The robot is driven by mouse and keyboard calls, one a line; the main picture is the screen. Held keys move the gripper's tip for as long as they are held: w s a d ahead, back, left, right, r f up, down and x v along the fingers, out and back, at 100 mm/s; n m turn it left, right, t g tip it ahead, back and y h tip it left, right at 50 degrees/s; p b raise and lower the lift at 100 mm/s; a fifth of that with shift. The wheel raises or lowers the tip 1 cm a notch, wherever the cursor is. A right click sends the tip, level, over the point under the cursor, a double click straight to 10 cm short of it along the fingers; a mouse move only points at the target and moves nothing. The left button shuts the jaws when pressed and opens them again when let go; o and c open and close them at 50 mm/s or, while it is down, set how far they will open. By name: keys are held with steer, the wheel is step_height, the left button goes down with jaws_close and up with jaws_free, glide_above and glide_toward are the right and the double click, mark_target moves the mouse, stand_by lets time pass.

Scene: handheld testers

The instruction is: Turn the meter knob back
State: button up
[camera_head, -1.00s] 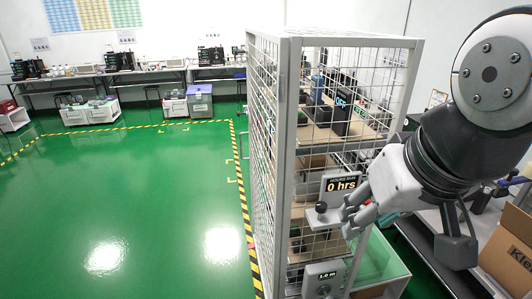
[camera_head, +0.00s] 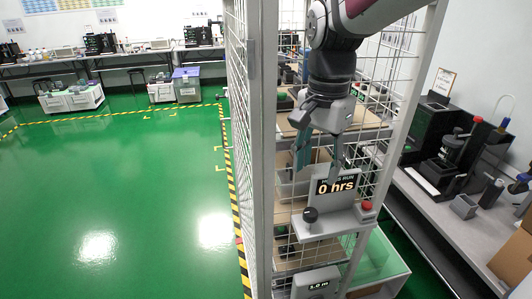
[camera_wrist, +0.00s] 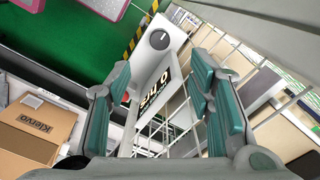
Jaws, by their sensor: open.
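The hours meter (camera_head: 318,226) is a grey panel on the front of the wire-mesh rack, with a dark display (camera_head: 336,187) reading "0 hrs". Its black knob (camera_head: 310,215) sits at the left of its ledge, and a red button (camera_head: 366,206) sits at the right. In the wrist view the knob (camera_wrist: 159,39) shows as a dark round dial with a light mark, beyond and between the fingertips. My gripper (camera_head: 320,158) is open and empty above the meter, pointing down, its teal-padded fingers spread. It also shows in the wrist view (camera_wrist: 162,78). No finger visibly touches the knob.
A second meter (camera_head: 318,284) reading about "1.0 m" sits lower on the rack. The rack's grey post (camera_head: 262,150) and mesh stand close to my arm. A bench (camera_head: 440,205) with devices and a cardboard box (camera_head: 515,255) is at the right. Green floor is clear at left.

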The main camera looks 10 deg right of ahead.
mark_target(310, 212)
step_height(310, 212, down, 12)
steer(key=shift+f, duration=0.15)
stand_by(0.4)
jaws_close()
